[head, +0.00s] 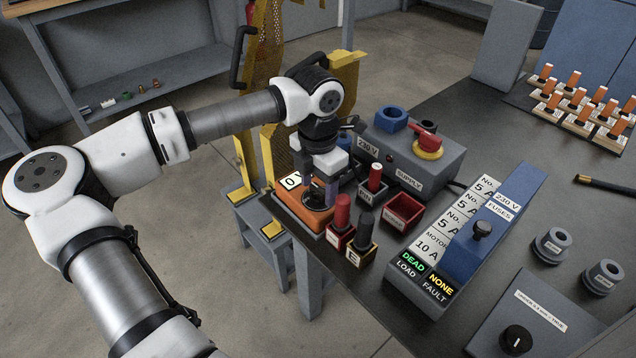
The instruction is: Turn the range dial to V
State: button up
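The orange meter (303,213) lies at the near left corner of the dark bench, with a white display (291,181) that seems to read 0. A round black dial (318,206) sits on its face, partly hidden by my gripper. My gripper (318,194) points down over the meter, its fingers at the dial. The fingers look apart, with the dial below or between them; I cannot tell whether they grip it. The dial's pointer and range letters are hidden or too small to read.
Red (341,220) and black (363,232) probes stand in holders right of the meter, near a red tray (404,212). The grey supply box (413,150) stands behind. A blue fuse panel (492,225) is to the right. Yellow frames (263,60) stand behind my arm.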

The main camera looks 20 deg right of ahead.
aim_at(318, 189)
jog(key=shift+o, duration=0.2)
jog(key=shift+r, duration=0.1)
notch_tip(318, 189, up, 14)
jog(key=shift+f+p, duration=0.2)
jog(key=shift+p, duration=0.1)
dwell(0.5)
